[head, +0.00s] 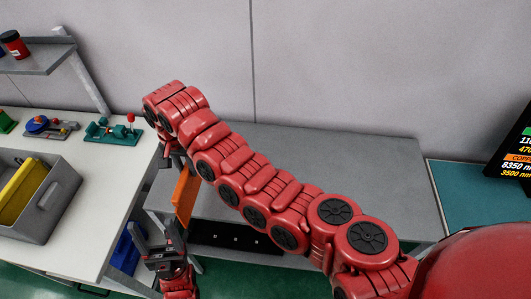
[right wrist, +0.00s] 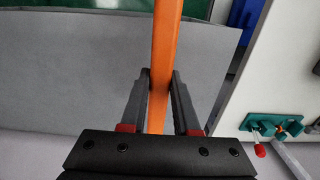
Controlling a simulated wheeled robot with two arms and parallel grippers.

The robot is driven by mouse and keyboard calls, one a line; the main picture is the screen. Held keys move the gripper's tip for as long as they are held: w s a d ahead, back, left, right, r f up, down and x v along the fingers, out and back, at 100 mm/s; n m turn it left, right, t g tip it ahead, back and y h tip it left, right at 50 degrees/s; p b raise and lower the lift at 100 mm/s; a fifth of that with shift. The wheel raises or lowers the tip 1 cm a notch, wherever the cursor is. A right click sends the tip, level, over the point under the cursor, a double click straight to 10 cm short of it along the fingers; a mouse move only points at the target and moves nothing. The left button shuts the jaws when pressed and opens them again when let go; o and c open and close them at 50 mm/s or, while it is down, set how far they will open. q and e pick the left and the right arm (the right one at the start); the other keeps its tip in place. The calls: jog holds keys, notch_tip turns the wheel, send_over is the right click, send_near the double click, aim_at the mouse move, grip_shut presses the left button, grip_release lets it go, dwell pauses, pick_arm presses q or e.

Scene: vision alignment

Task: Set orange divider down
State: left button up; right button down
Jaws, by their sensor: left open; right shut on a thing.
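The orange divider (head: 185,196) is a thin flat panel that hangs below my right gripper (head: 174,160), near the left edge of the grey bench. In the right wrist view the divider (right wrist: 166,45) shows edge-on as an orange strip between the two fingers of my right gripper (right wrist: 160,82), which is shut on it. My left gripper (head: 158,238) is open and empty. It points up, below and left of the divider, beside the white table's edge. My right arm hides part of the bench.
A grey bin (head: 66,192) with a yellow panel (head: 22,190) inside stands on the white table (head: 108,182). Teal and blue fixtures (head: 112,133) sit behind it. The grey bench top (head: 340,165) looks largely clear. A black box (head: 236,238) lies on its lower shelf; a dark screen stands far right.

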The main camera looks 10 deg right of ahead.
jog(key=w+d+f+b, duration=0.1)
jog(key=w+d+f, duration=0.4)
jog(key=w+d, duration=0.5)
jog(key=shift+d, duration=1.3)
jog(key=shift+f, duration=0.15)
jog(key=c, duration=0.7)
grip_release()
jog(key=shift+o, duration=0.2)
